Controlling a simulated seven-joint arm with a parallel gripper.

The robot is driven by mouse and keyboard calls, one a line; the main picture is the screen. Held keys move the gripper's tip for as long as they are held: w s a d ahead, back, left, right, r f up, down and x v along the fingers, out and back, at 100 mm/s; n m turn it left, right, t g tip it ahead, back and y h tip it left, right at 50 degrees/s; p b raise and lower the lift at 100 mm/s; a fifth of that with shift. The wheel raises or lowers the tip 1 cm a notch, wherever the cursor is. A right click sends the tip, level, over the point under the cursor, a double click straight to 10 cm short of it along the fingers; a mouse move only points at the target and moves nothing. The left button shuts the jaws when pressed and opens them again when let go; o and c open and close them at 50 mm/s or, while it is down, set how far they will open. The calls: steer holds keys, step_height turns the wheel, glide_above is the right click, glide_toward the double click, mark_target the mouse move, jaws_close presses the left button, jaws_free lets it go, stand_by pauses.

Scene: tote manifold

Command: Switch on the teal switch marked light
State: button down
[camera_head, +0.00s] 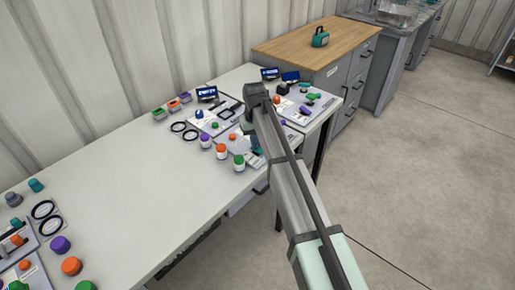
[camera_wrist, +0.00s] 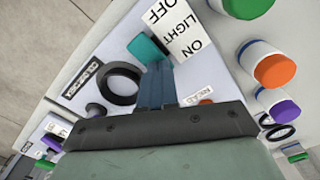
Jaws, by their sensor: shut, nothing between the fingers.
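The teal switch (camera_wrist: 148,47) shows in the wrist view as a teal block on a pale panel. It sits beside a white label (camera_wrist: 178,30) that reads OFF, LIGHT and ON. My gripper (camera_wrist: 159,66) has its blue-grey fingers together and empty. Its fingertips are at the lower right edge of the teal switch in the picture, towards the ON side, and partly cover it. I cannot tell whether they touch it, nor the switch's exact position. In the head view my arm hides much of this area.
A black ring (camera_wrist: 120,84) on the panel is left of my fingers. An orange-capped jar (camera_wrist: 275,71), a purple-capped jar (camera_wrist: 284,113) and a green-capped jar (camera_wrist: 248,8) stand to the right. In the head view, the table (camera_head: 150,165) is clear in its middle.

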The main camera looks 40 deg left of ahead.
steer(key=shift+r, duration=3.45)
